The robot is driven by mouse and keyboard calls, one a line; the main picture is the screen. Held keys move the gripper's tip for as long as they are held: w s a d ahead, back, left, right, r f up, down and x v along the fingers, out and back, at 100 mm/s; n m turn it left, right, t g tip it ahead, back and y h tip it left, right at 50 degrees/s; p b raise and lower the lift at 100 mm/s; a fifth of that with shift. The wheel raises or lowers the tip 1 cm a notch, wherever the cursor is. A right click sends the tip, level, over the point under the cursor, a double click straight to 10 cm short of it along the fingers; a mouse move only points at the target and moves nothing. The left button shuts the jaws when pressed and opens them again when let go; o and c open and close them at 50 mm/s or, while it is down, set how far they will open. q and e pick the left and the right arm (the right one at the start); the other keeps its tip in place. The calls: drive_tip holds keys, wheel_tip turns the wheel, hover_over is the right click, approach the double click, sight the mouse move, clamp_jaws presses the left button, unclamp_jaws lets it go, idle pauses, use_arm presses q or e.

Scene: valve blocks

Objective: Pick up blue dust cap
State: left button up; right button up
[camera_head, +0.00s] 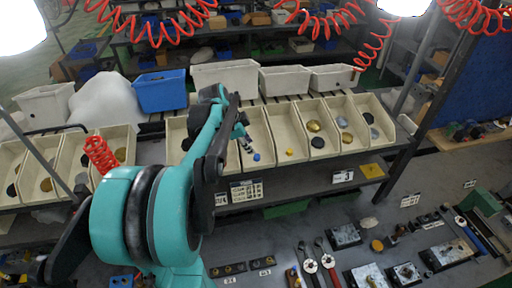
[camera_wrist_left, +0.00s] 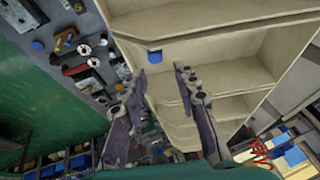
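The blue dust cap (camera_head: 256,157) lies in a cream bin (camera_head: 254,128) on the rack's sloped shelf. In the left wrist view the cap (camera_wrist_left: 154,56) is just beyond my left fingertips, nearer the left finger, on the bin floor by a wall. My left gripper (camera_head: 245,138) reaches into that area from above. In its wrist view the two fingers (camera_wrist_left: 162,70) stand apart with nothing between them. The cap looks separate from the fingers. My right gripper is not visible.
Neighbouring bins hold a yellow cap (camera_head: 290,152), dark caps (camera_head: 317,142) and brass caps (camera_head: 314,126). Thin bin walls stand close beside the gripper. A lower bench (camera_head: 290,232) carries valve blocks (camera_head: 345,236) and tools. Red coiled hoses (camera_head: 335,18) hang above.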

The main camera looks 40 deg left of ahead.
sight(257, 156)
use_arm(q)
drive_tip(key=shift+w+d+f, duration=0.15)
drive_tip(key=shift+f, duration=0.2)
drive_tip(key=shift+w+d+f, duration=0.1)
drive_tip(key=shift+f, duration=0.25)
drive_tip(key=p+x, duration=0.1)
drive_tip(key=x, duration=0.4)
drive_tip(key=shift+f, duration=0.4)
drive_tip(key=shift+s+d, duration=0.1)
drive_tip(key=shift+d, duration=0.05)
drive_tip(key=c, duration=0.5)
